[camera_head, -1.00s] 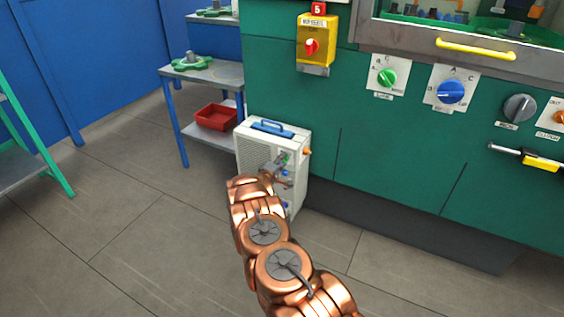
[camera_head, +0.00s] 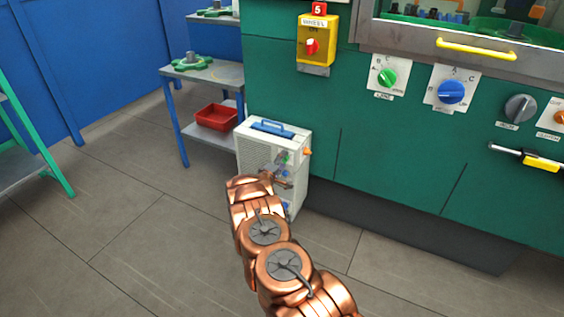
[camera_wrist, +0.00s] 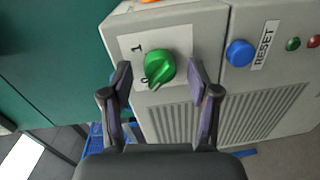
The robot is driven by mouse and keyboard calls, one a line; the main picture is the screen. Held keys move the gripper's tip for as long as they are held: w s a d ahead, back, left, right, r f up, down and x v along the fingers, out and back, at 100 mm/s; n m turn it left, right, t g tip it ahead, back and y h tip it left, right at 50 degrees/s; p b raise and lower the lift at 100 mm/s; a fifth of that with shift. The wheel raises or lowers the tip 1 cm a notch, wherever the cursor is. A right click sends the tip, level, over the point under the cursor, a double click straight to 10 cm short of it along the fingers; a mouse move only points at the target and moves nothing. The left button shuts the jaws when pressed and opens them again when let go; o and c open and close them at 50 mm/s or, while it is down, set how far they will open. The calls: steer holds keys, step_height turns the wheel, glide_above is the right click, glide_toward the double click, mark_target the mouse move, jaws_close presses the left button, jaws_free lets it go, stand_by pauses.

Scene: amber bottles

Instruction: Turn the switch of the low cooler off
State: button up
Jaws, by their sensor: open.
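The low cooler (camera_head: 252,158) is a pale box with a blue top handle, standing on the floor against the green cabinet. Its green rotary switch (camera_wrist: 160,68) sits on a white plate marked 1 and 0 in the wrist view. The switch's pointed end appears turned to the lower left, by the 0. My gripper (camera_wrist: 160,80) is open, with one finger on each side of the switch. Gaps show between fingers and switch, and I cannot tell any contact. In the head view my gripper (camera_head: 275,170) is at the cooler's front and partly hides its controls.
A blue RESET button (camera_wrist: 240,53) and small green and red lamps are beside the switch. An orange part (camera_head: 306,152) sticks out at the cooler's right edge. A shelf with a red bin (camera_head: 216,117) stands left of the cooler. The floor in front is clear.

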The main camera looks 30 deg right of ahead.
steer(key=v, duration=1.2)
stand_by(0.4)
